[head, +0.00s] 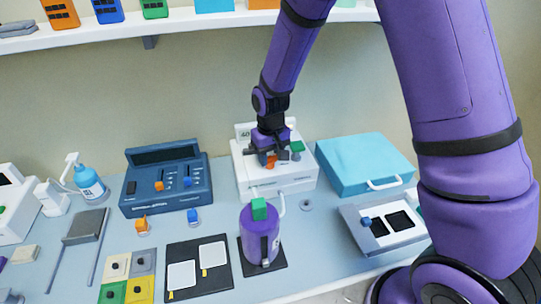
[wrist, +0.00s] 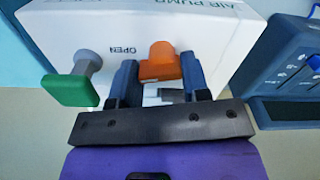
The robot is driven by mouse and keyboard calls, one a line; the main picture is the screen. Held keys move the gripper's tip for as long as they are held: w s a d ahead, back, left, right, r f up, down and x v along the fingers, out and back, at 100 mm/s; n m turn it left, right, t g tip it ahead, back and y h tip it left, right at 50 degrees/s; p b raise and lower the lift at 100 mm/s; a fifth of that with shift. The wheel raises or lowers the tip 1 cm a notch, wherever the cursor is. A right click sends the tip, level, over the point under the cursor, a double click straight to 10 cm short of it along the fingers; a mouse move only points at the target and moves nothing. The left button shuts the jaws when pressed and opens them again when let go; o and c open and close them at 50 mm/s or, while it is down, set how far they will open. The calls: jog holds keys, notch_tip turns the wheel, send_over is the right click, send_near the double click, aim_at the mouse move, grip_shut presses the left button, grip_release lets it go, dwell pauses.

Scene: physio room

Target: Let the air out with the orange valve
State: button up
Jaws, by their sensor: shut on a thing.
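The air pump (head: 285,184) is a white box at the back of the bench. In the wrist view its white face (wrist: 220,38) carries the words AIR PUMP and OPEN. The orange valve (wrist: 160,63) sits on that face, to the right of the word OPEN. It shows only in part in the head view (head: 270,162). My gripper (wrist: 158,80) is shut on the orange valve, one finger on each side. In the head view my gripper (head: 267,157) is at the pump. A green-ended knob (wrist: 70,88) is left of the fingers.
A purple cylinder (head: 259,238) with a green top stands on a dark mat in front of the pump. A dark blue device (head: 166,198) is to the left, a turquoise case (head: 363,162) to the right. A shelf (head: 190,28) runs above.

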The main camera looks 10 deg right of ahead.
aim_at(271, 156)
jog(key=shift+m, duration=0.3)
dwell(0.4)
jog(key=o, duration=0.9)
notch_tip(271, 156, up, 11)
jog(key=shift+f, duration=0.1)
